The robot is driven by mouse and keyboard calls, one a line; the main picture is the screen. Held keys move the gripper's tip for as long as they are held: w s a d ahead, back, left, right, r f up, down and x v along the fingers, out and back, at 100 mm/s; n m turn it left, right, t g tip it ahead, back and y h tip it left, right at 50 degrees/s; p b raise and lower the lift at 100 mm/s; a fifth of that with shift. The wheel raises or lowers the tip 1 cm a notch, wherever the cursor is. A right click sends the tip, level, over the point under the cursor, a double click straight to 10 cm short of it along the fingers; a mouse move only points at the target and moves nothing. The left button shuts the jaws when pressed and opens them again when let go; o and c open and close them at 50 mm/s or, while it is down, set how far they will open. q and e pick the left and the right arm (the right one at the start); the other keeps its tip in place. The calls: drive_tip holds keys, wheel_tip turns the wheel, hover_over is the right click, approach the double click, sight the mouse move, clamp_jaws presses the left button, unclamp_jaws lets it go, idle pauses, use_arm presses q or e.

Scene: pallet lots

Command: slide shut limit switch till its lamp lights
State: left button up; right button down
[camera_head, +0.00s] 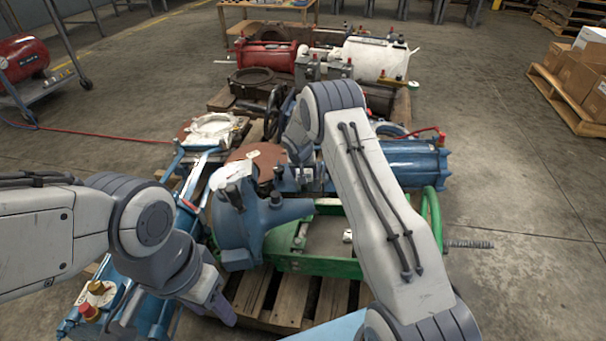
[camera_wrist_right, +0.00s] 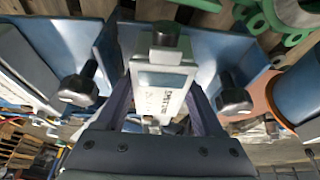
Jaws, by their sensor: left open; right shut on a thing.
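In the right wrist view, a grey and white block with a printed label, apparently the limit switch (camera_wrist_right: 160,80), sits between the fingers of my right gripper (camera_wrist_right: 160,108). The gripper is shut on it. A dark cap (camera_wrist_right: 166,34) stands at its far end, and blue metal plates lie behind it. I cannot make out a lit lamp. In the head view, my right arm's forearm and wrist cover the switch and the right gripper. My left gripper (camera_head: 215,298) hangs open and empty at the lower left, above the pallet's near left side.
Two black knobs (camera_wrist_right: 79,86) (camera_wrist_right: 233,97) flank the block closely. A blue valve body (camera_head: 240,235), a green frame (camera_head: 310,262) and a blue cylinder (camera_head: 415,162) crowd the wooden pallet (camera_head: 285,300). Open floor (camera_head: 520,220) lies to the right.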

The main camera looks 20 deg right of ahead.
drive_tip(key=shift+c, duration=0.2)
unclamp_jaws()
drive_tip(key=p+v, duration=0.3)
drive_tip(key=v, duration=0.6)
drive_tip(key=shift+d+r+p, duration=0.1)
drive_tip(key=shift+p, duration=0.3)
drive_tip(key=shift+s+a+r, duration=0.2)
drive_tip(key=shift+s+r, duration=0.05)
drive_tip(key=shift+r, duration=0.35)
